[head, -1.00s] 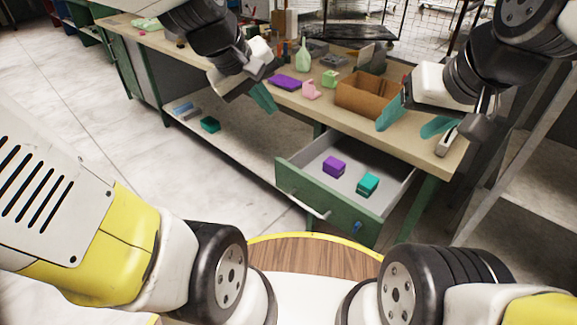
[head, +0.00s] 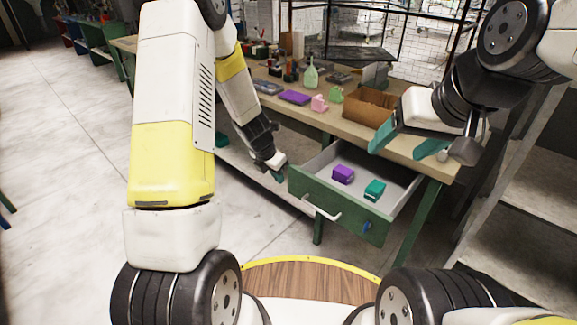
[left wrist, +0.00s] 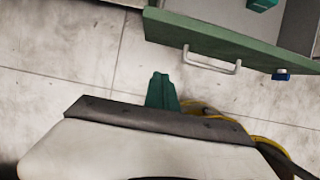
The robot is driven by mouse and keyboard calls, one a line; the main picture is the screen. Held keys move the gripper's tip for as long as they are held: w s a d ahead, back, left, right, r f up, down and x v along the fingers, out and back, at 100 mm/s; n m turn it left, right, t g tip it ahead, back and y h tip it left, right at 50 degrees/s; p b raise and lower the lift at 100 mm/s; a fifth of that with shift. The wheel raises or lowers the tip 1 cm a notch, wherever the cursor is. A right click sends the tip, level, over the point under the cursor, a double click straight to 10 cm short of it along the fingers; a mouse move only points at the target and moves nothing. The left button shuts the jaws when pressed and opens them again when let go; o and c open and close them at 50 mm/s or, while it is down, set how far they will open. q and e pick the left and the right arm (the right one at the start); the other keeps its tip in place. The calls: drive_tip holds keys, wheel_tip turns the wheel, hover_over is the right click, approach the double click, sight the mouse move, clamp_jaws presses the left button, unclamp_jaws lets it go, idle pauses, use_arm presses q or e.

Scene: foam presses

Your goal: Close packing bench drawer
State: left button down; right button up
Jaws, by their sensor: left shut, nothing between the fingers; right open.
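The packing bench drawer (head: 328,210) is pulled out, with a green front and a pale handle (head: 321,208). A purple block (head: 343,174) and a teal block (head: 375,190) lie inside it. My left gripper (head: 281,172) is shut and empty, beside the left end of the drawer front. In the left wrist view its teal fingers (left wrist: 162,90) are together over the floor, apart from the drawer front (left wrist: 225,42) and handle (left wrist: 212,66). My right gripper (head: 404,146) is open and empty, above the bench top's right front edge.
The bench top (head: 345,122) carries a cardboard box (head: 367,106), a purple item (head: 294,97), a pink item (head: 319,103) and a green bottle (head: 311,73). Grey shelving (head: 522,205) stands at the right. The floor before the drawer is clear.

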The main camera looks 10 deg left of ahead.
use_arm(q)
drive_tip(key=shift+w+d+f, duration=0.75)
drive_tip(key=shift+w+f, duration=0.25)
drive_tip(key=shift+f, duration=0.35)
drive_tip(key=shift+w+d+f, duration=0.7)
drive_tip(key=shift+w+f, duration=0.25)
drive_tip(key=shift+f, duration=0.45)
drive_tip(key=shift+w+d+f, duration=0.75)
drive_tip(key=shift+w+f, duration=0.25)
drive_tip(key=shift+f, duration=0.35)
drive_tip(key=shift+w, duration=0.1)
